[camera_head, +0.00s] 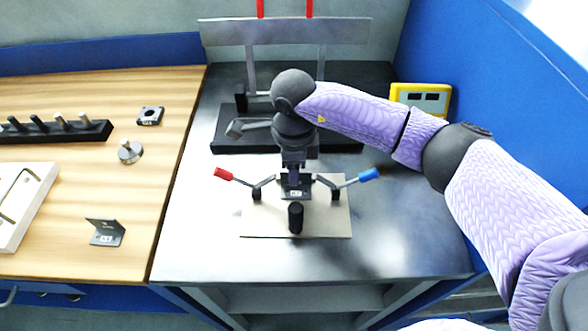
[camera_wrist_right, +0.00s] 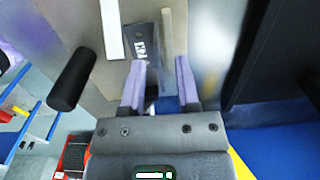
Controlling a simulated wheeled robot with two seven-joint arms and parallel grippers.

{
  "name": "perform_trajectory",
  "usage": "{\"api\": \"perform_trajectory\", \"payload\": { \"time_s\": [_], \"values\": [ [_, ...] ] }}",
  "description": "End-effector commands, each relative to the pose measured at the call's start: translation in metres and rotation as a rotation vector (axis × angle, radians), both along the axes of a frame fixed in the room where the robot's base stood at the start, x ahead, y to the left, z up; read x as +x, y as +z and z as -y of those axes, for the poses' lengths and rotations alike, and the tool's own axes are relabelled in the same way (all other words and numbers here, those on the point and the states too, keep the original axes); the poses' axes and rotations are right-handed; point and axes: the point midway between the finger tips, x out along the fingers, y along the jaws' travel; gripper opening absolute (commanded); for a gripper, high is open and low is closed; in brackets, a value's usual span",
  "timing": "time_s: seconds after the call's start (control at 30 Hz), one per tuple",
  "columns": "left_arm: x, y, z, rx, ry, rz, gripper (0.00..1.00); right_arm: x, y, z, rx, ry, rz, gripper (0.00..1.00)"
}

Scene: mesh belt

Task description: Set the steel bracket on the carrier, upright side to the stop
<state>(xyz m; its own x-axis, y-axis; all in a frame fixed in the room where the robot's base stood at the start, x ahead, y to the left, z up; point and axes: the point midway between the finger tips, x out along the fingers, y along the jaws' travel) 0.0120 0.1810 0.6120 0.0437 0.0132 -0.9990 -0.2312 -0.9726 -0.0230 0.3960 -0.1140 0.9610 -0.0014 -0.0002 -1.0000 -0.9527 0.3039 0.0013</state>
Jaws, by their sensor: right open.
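A steel bracket (camera_head: 296,193) with a white label stands on the beige carrier plate (camera_head: 330,222), between two clamps and behind a black post (camera_head: 295,218). Its labelled face also shows in the right wrist view (camera_wrist_right: 141,43), with a thin upright edge beside it. My right gripper (camera_head: 293,178) is directly over this bracket, with its two purple fingers apart in the wrist view (camera_wrist_right: 160,88). Whether the fingertips touch the bracket, and whether its upright side meets the stop, I cannot tell; the gripper hides its rear. My left gripper is out of view.
A red-handled clamp (camera_head: 224,174) and a blue-handled clamp (camera_head: 369,175) flank the carrier. A black fixture (camera_head: 232,141) stands behind. Bare metal bench is free at right.

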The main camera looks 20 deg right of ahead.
Motion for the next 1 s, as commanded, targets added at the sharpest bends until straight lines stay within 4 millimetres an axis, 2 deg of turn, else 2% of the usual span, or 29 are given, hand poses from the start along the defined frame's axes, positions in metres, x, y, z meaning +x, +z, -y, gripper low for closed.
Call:
{"api": "perform_trajectory", "payload": {
  "time_s": [0.03,0.2,0.3,0.4,1.0],
  "values": [
    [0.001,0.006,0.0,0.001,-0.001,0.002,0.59,0.001,0.018,0.0,0.001,0.0,0.007,0.41],
    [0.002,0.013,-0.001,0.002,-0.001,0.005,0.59,0.001,0.067,0.0,0.0,0.0,0.007,0.41],
    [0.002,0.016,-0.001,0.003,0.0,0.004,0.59,0.001,0.088,0.0,0.0,0.001,0.004,0.41],
    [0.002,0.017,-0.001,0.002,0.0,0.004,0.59,0.001,0.1,0.0,0.0,0.0,0.003,0.41],
    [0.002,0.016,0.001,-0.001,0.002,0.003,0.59,0.0,0.104,0.0,0.0,0.0,0.0,0.41]
  ]
}}
